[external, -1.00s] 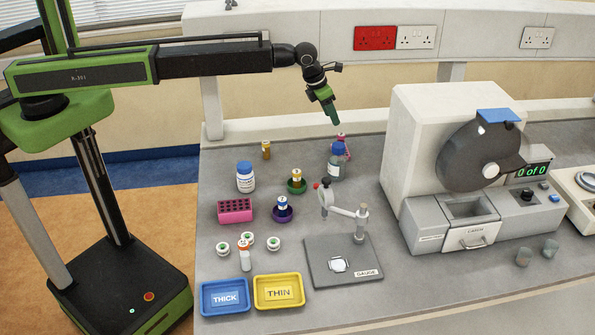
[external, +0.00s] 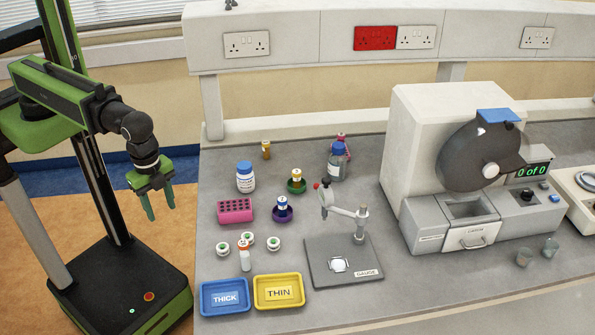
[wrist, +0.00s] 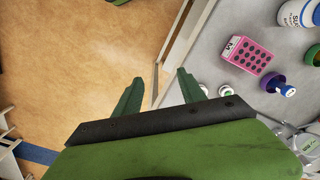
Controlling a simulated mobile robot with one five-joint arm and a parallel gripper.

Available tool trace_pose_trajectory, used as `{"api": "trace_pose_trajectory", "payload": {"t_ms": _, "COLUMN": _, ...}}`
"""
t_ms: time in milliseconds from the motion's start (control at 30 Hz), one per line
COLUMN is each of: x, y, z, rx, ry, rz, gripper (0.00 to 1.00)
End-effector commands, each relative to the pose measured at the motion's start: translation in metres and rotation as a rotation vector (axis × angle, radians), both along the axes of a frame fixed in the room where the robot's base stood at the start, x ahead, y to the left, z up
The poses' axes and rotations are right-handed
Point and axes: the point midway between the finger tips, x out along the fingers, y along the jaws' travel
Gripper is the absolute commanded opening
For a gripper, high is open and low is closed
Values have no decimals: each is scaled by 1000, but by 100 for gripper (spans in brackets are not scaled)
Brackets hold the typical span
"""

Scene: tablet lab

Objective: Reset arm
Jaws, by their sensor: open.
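My gripper (external: 160,203) is open and empty, with its two green fingers pointing down. It hangs in the air to the left of the bench (external: 330,220), over the orange floor and above my base. My arm is folded in close to my column. In the wrist view the gripper's fingers (wrist: 158,92) are spread apart. Between them are the floor and the bench's edge, with nothing held.
The bench's left side holds a pink rack (external: 235,211), a blue THICK tray (external: 224,297), a yellow THIN tray (external: 278,291), bottles and several small white-topped items. A gauge stand (external: 343,262) and a grey-white machine (external: 470,190) stand farther right. Space around my gripper is clear.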

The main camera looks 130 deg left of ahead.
Motion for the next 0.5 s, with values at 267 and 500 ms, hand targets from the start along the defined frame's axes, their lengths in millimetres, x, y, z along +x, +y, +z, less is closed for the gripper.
{"api": "trace_pose_trajectory", "payload": {"t_ms": 267, "x": -19, "y": -22, "z": 0, "rx": -7, "ry": 20, "rz": 126, "gripper": 48}}
{"api": "trace_pose_trajectory", "payload": {"t_ms": 500, "x": -19, "y": -21, "z": -18, "rx": -7, "ry": 18, "rz": 125, "gripper": 48}}
